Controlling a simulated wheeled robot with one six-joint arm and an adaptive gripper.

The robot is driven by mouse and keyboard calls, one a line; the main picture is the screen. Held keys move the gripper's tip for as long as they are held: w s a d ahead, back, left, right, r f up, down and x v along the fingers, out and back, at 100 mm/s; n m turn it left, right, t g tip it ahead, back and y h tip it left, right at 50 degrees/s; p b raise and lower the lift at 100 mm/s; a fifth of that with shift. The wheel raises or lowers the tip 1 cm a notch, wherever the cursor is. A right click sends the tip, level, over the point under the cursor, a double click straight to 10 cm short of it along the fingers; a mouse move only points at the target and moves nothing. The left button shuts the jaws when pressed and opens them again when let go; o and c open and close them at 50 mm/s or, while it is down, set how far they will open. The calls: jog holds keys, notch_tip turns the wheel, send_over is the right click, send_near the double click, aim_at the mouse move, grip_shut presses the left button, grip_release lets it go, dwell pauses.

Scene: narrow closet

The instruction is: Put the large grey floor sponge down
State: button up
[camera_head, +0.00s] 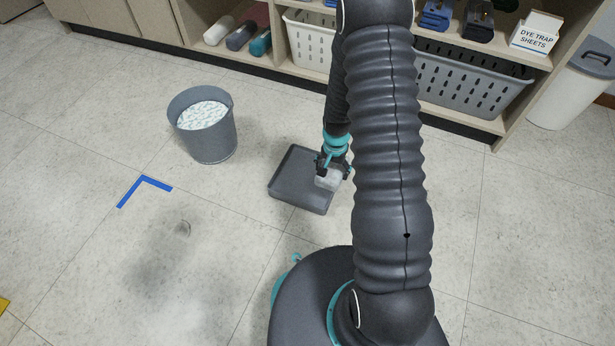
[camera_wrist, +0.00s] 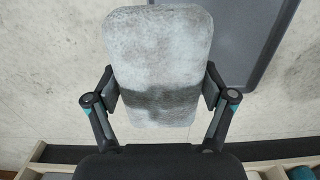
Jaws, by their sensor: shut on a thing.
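The large grey floor sponge (camera_wrist: 158,60) is a pale grey block with rounded corners. It fills the middle of the wrist view, between the two fingers of my gripper (camera_wrist: 160,92). In the head view my gripper (camera_head: 331,172) is shut on the sponge (camera_head: 327,180), which hangs at the right side of a dark grey tray (camera_head: 290,190) on the floor. The tray also shows at the upper right of the wrist view (camera_wrist: 240,62). My arm hides part of the area right of the sponge.
A grey bucket (camera_head: 212,142) with white foamy contents stands left of the tray. Blue tape (camera_head: 146,184) marks a corner on the floor. Shelves with a white basket (camera_head: 308,42) and a grey basket (camera_head: 462,82) line the back. A bin (camera_head: 572,85) stands at the right.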

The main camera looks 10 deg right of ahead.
jog(key=b, duration=0.1)
send_over(307, 178)
notch_tip(307, 178, down, 6)
jog(key=shift+w+f, duration=0.1)
jog(key=shift+w, duration=0.05)
jog(key=shift+f+b, duration=0.45)
jog(key=shift+f, duration=1.45)
jog(key=shift+f, duration=0.1)
jog(key=shift+f, duration=0.1)
jog(key=o, duration=0.9)
